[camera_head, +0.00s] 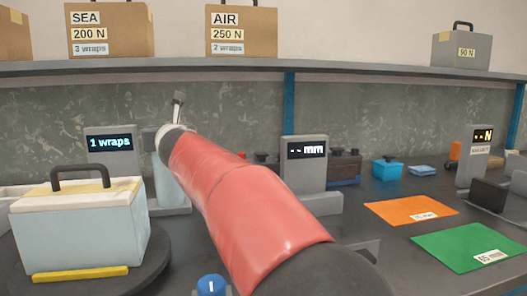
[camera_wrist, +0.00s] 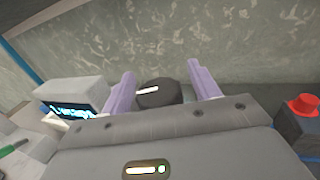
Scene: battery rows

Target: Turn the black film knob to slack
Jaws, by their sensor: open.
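The black film knob (camera_wrist: 160,96) shows in the wrist view, dark and round with a white mark line that is slightly tilted. My gripper (camera_wrist: 162,69) is open, with one pale purple finger on each side of the knob. Gaps seem to show between the fingers and the knob; I cannot tell whether either touches it. In the head view my red arm reaches toward the film post (camera_head: 168,190) and hides the knob and most of the gripper. The display (camera_head: 110,143) beside it reads "1 wraps".
A white box with a black handle (camera_head: 80,230) stands on a dark turntable (camera_head: 155,262) at left. A blue knob (camera_head: 211,285) is at the front. A "--mm" display (camera_head: 305,155) stands right of my arm. A red button (camera_wrist: 303,104) is right in the wrist view.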

